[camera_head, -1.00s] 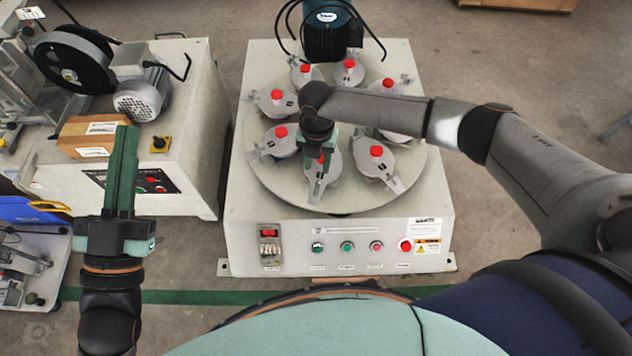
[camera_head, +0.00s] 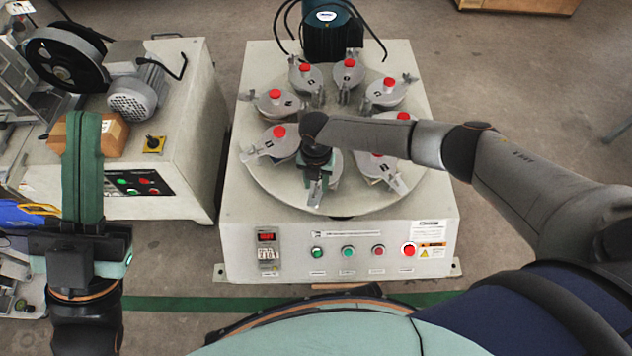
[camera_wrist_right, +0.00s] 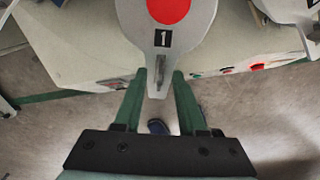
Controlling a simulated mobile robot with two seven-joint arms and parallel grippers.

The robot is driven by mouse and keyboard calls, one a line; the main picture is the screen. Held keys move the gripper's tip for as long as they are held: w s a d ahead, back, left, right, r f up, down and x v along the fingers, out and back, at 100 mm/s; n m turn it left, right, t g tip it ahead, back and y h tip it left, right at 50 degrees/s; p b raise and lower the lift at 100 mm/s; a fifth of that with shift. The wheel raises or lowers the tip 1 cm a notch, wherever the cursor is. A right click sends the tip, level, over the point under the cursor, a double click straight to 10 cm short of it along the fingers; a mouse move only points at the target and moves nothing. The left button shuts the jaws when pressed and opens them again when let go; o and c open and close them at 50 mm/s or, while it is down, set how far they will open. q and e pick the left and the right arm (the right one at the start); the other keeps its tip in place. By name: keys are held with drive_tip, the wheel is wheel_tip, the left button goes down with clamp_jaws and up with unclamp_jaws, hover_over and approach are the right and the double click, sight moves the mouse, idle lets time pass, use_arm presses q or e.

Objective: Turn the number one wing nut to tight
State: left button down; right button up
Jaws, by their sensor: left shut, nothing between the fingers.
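The number one pot (camera_wrist_right: 168,38) is a grey lidded pot with a red knob and a black "1" label, at the front of the round turntable. Its wing nut (camera_wrist_right: 160,64) is a small upright metal tab on the lid's front arm. My right gripper (camera_wrist_right: 160,76) is open, with one green fingertip on each side of the wing nut; I see gaps and no clear contact. In the head view my right gripper (camera_head: 315,188) hides most of this pot. My left gripper (camera_head: 84,122) is shut and empty, far left of the turntable and pointing away from me.
The turntable (camera_head: 262,187) carries several similar pots with red knobs, close around my right gripper. Its white machine (camera_head: 238,238) has buttons and a red stop knob (camera_head: 409,250) on the front. Another machine (camera_head: 203,150) with a motor stands at left. Floor lies clear between the machines.

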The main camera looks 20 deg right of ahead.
clamp_jaws()
idle(0.4)
use_arm(q)
drive_tip(key=shift+r, duration=0.15)
use_arm(e)
drive_tip(key=m+p, duration=0.2)
drive_tip(key=m, duration=0.2)
drive_tip(key=shift+r+m+p, duration=0.15)
drive_tip(key=shift+m+p, duration=0.15)
use_arm(q)
drive_tip(key=w+a+f+n+g+y+p, duration=0.1)
drive_tip(key=w+f+n+g+y+p, duration=0.1)
drive_tip(key=w+f+n+y, duration=0.55)
use_arm(e)
drive_tip(key=m, duration=0.5)
drive_tip(key=shift+m, duration=0.3)
drive_tip(key=m+p, duration=0.2)
drive_tip(key=m, duration=0.4)
use_arm(q)
wheel_tip(320, 180, down, 16)
drive_tip(key=s+a+n+g+y, duration=0.1)
drive_tip(key=g+y, duration=0.2)
drive_tip(key=g, duration=0.2)
drive_tip(key=shift+s+r+g+y, duration=0.25)
drive_tip(key=shift+g+y, duration=0.05)
drive_tip(key=shift+y, duration=0.05)
use_arm(e)
drive_tip(key=shift+m, duration=1)
